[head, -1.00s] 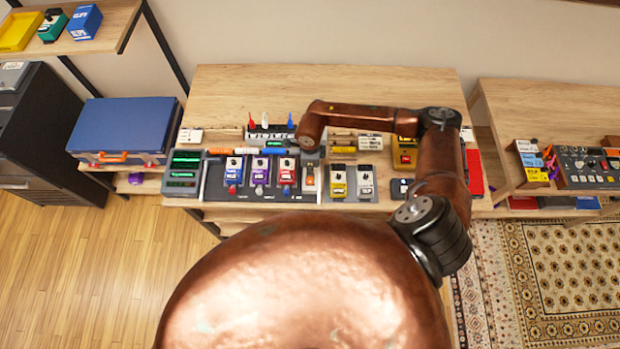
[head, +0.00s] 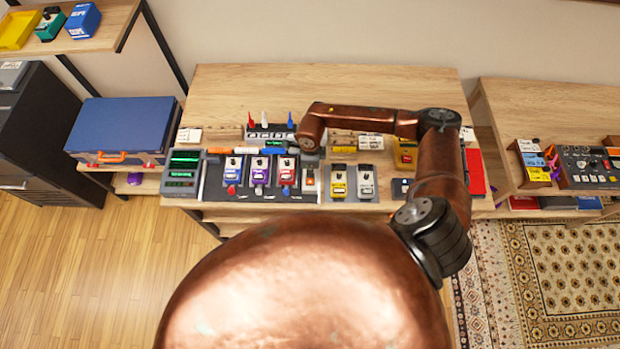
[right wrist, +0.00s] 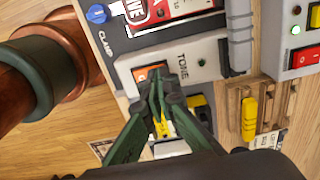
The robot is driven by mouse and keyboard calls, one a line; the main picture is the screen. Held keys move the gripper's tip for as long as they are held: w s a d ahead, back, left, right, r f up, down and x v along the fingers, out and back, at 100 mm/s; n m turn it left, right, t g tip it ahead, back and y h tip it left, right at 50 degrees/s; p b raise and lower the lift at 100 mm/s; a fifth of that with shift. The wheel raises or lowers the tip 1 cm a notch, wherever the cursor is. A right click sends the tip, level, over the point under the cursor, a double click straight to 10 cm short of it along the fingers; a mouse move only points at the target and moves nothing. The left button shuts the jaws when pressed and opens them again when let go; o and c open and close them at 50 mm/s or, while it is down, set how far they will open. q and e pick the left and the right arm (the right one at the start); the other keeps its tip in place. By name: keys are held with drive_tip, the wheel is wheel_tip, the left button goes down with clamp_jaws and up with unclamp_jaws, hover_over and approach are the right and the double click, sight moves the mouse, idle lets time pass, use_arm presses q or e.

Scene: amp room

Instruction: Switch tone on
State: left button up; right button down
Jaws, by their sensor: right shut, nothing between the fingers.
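The tone box (right wrist: 190,62) is a pale grey unit marked TONE in the right wrist view. It has an orange rocker switch (right wrist: 150,72) and a small dark round lamp that looks unlit. My right gripper (right wrist: 160,84) is shut and empty, its green fingertips right at the orange switch and covering part of it. I cannot tell whether they touch. In the head view the tone box (head: 309,182) stands right of the red pedal, just below the end of my right arm, which hides most of that gripper. My left gripper is out of view.
The red pedal (head: 285,172) stands close left of the tone box, and a yellow pedal (head: 338,182) to its right. In the right wrist view, a neighbouring box has a red switch (right wrist: 305,57) and a lit green lamp. The desk's back (head: 350,85) is clear.

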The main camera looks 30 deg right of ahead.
drive_tip(key=shift+f, duration=0.3)
drive_tip(key=shift+r, duration=0.15)
drive_tip(key=shift+r+p, duration=1.7)
drive_tip(key=shift+r, duration=1.75)
drive_tip(key=shift+f, duration=0.1)
